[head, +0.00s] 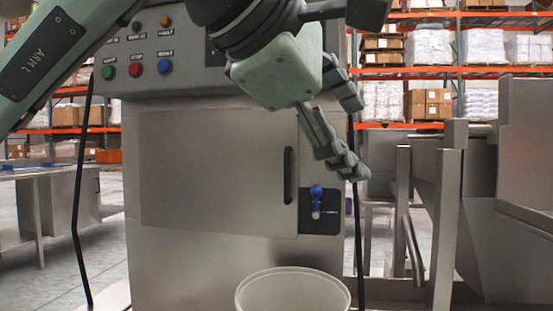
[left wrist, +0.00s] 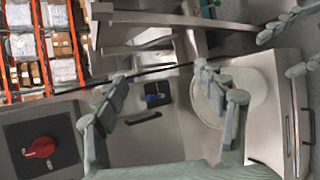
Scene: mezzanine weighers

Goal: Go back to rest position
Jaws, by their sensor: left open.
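My left gripper (head: 354,135) hangs down from the top of the head view, in front of the cabinet's right side. Its two grey-green fingers are spread apart with nothing between them. In the left wrist view the same fingers (left wrist: 173,92) stand apart and empty. Grey-green finger-like parts (left wrist: 290,45) also reach in at the upper right of that view. They look like my right gripper, but they are cut off by the edge. My right gripper does not show in the head view.
A steel cabinet (head: 215,175) with buttons, a door handle (head: 289,175) and a blue latch (head: 316,192) fills the centre. A round pale tub (head: 293,292) stands before it. Steel framework (head: 448,220) is at right, a metal bench (head: 60,205) at left. Stocked racks are behind.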

